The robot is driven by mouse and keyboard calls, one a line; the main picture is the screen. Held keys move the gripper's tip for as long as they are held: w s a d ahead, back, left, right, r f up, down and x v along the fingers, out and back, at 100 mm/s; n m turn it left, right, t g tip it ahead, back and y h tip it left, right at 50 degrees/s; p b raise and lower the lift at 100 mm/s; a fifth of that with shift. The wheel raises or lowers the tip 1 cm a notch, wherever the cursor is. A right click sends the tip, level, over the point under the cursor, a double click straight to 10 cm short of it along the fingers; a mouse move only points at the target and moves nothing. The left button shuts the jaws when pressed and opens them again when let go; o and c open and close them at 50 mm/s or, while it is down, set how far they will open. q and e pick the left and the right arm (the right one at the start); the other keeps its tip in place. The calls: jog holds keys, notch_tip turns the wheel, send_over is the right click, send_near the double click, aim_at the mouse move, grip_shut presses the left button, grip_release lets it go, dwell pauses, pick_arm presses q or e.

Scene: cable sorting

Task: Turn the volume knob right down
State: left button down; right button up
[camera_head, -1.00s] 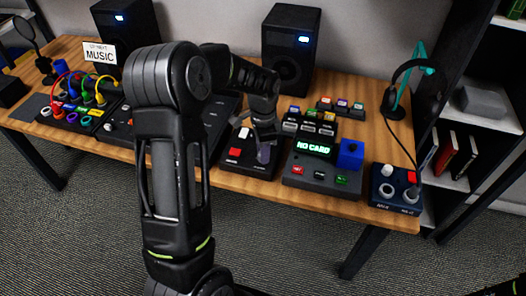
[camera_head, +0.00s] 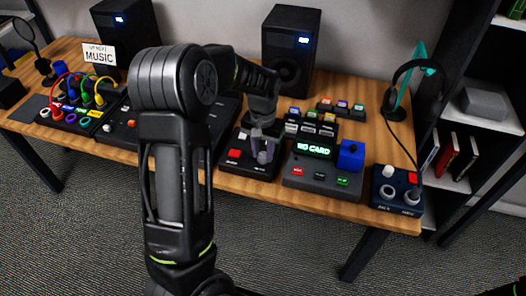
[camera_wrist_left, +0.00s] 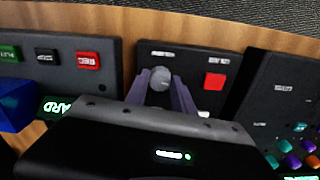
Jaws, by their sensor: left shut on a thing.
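The grey round knob (camera_wrist_left: 160,79) sits on a small black control box (camera_wrist_left: 208,58) with a red button (camera_wrist_left: 214,81), seen in the left wrist view. The box also shows in the head view (camera_head: 246,171), mid-table near the front edge. My left gripper (camera_head: 263,153) reaches down onto this box. In the left wrist view its two purple-grey fingers (camera_wrist_left: 161,82) stand on either side of the knob, shut on it. In the head view the fingers largely hide the knob, and its pointer setting cannot be read. My right gripper is out of view.
Right of the box stands a card console (camera_head: 316,177) reading "NO CARD", with a blue block (camera_head: 350,155). A blue two-knob box (camera_head: 396,190) is at the right end. Speakers (camera_head: 287,50) and a patch panel (camera_head: 72,112) with cables stand behind and left.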

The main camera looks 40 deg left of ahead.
aim_at(263, 155)
pick_arm(q)
jog(key=shift+n, duration=0.7)
jog(key=c, duration=1.1)
grip_release()
jog(key=shift+r, duration=0.1)
notch_tip(263, 155, up, 8)
jog(key=shift+f, duration=0.2)
